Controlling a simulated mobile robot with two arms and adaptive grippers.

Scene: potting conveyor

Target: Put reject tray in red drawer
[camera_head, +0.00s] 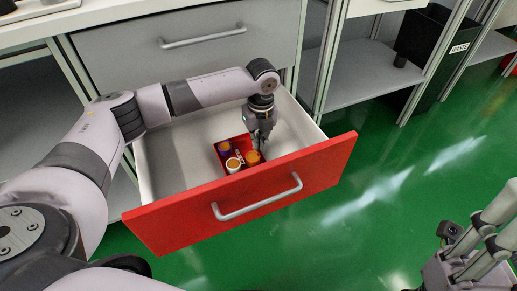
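The red drawer (306,173) is pulled open, with a red front, a grey bar handle and a pale interior. The small red reject tray (246,141) is inside it, near the front panel. It holds a few small cups with orange or dark tops. My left gripper (262,140) points down into the drawer at the tray's right back side. Its fingertips are at the tray's edge, but their gap is too small to make out.
A closed grey drawer (200,60) with a bar handle is behind the open one, under a pale worktop (130,12). Grey shelving (375,78) and a black labelled bin (430,45) stand at the back right. The green floor (400,180) to the right is clear.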

